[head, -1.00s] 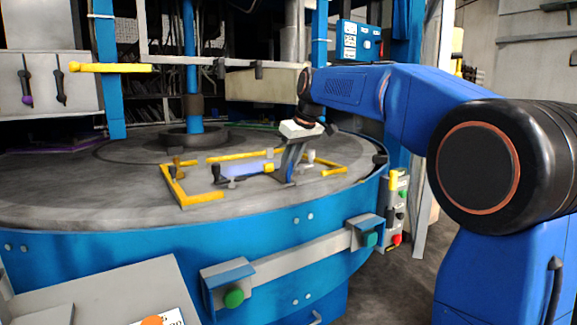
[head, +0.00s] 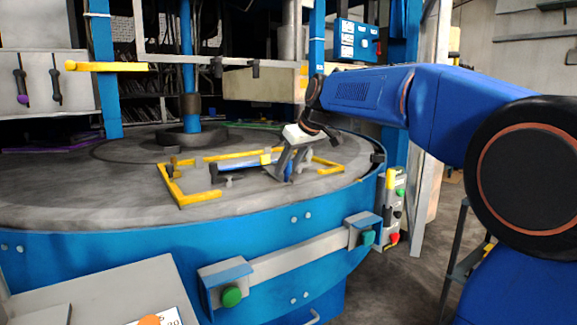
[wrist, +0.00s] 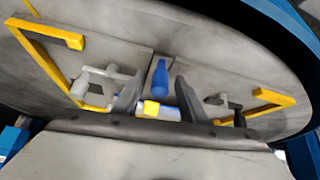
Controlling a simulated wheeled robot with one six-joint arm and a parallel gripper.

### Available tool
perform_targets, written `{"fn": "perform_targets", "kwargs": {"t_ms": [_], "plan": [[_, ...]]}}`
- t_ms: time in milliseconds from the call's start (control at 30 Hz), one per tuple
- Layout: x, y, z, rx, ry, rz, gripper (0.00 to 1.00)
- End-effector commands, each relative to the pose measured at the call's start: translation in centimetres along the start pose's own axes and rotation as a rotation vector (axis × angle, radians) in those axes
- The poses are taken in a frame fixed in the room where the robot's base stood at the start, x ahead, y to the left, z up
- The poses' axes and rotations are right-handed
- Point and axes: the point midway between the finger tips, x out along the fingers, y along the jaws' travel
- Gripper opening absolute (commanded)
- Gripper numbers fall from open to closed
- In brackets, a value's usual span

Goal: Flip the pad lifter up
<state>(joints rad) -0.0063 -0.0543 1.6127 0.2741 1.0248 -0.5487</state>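A blue bar with a yellow collar (head: 265,159), which looks like the pad lifter, is on the round grey table inside a yellow frame. My gripper (head: 288,177) points down at the bar's right end. In the wrist view, my gripper (wrist: 157,96) has its two dark fingers apart, with nothing visibly clamped. A blue rounded piece (wrist: 160,77) shows in the gap between them, and the yellow collar (wrist: 151,108) is lower, near the left finger. I cannot tell whether the fingers touch either. The bar's right end is partly hidden by the fingers in the head view.
Yellow corner brackets (head: 183,190) and small grey clamps surround the bar closely. The round table (head: 90,185) has free surface to the left. A blue column (head: 189,70) stands behind, and a button box (head: 395,205) hangs at the table's right edge.

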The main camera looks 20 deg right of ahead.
Motion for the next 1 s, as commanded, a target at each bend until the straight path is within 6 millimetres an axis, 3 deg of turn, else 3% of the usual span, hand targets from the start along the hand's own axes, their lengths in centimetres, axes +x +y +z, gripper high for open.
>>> {"fn": "perform_targets", "kwargs": {"t_ms": [267, 1000], "plan": [[-1.2, 0.1, 0.0, 0.000, 0.001, 0.001, 0.39], [-15.0, 0.1, 0.0, 0.001, 0.002, 0.002, 0.39]]}}
